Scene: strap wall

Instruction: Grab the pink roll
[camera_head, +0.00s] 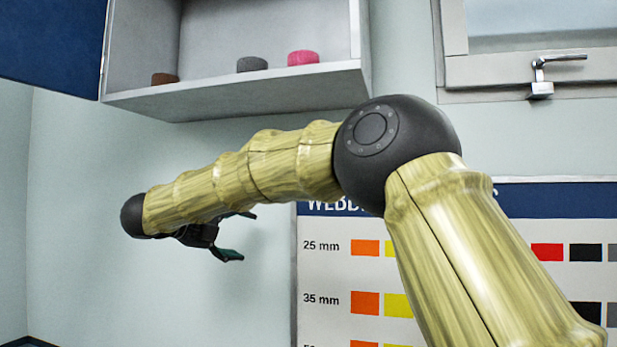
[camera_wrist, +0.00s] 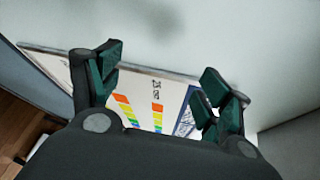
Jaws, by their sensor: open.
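The pink roll (camera_head: 303,58) lies at the right end of the open wall cabinet's floor (camera_head: 215,90) in the head view. A grey roll (camera_head: 252,64) is just left of it, and a brown roll (camera_head: 165,79) is further left. My gripper (camera_head: 236,236) is below the cabinet, to the left of and lower than the pink roll, partly hidden behind my arm. In the wrist view my gripper (camera_wrist: 160,92) is open with nothing between its fingers. No roll shows in the wrist view.
A blue cabinet door (camera_head: 50,45) stands open at the upper left. A window with a handle (camera_head: 541,75) is at the upper right. A webbing chart (camera_head: 335,275) hangs on the wall behind my arm and shows in the wrist view. Bare wall lies left of my gripper.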

